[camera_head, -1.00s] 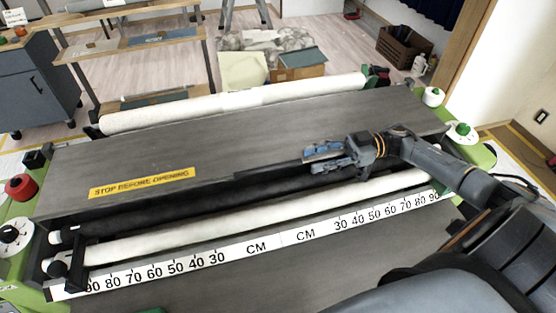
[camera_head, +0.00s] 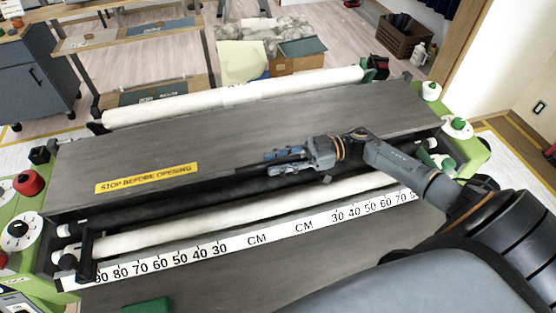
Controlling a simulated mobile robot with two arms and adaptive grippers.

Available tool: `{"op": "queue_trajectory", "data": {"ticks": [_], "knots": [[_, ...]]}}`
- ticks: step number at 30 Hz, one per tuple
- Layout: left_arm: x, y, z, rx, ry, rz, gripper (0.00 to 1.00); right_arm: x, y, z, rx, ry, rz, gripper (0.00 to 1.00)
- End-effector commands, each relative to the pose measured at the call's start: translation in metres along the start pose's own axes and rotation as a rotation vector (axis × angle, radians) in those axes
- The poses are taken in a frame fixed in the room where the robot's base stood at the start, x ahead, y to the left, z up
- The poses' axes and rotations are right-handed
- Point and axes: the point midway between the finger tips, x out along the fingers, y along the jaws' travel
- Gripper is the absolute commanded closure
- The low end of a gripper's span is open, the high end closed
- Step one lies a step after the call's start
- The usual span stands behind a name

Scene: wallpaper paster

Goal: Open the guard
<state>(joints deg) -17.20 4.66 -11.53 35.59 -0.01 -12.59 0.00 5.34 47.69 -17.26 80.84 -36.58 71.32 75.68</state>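The guard (camera_head: 236,141) is a long flat grey cover with a yellow label reading "STOP BEFORE OPENING" (camera_head: 147,178). It lies flat and closed across the machine. My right gripper (camera_head: 276,162) is at the middle of the guard's front edge, its blue-tipped fingers pointing left. The fingers are apart, one above the other, with a dark thin strip between them at the edge. I cannot tell whether they touch it. My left gripper is not in view.
A white roller (camera_head: 230,215) and a centimetre scale (camera_head: 190,253) run in front of the guard. Another white roller (camera_head: 235,95) lies behind it. A red knob (camera_head: 28,183) and a white dial (camera_head: 19,231) are at the left end. Green side frames bound both ends.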

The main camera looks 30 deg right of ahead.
Motion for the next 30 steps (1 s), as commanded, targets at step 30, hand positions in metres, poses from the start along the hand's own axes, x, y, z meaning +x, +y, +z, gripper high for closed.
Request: {"op": "queue_trajectory", "data": {"ticks": [30], "knots": [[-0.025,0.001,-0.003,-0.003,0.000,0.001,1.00,0.003,0.022,-0.046,0.119,0.006,0.004,1.00]]}}
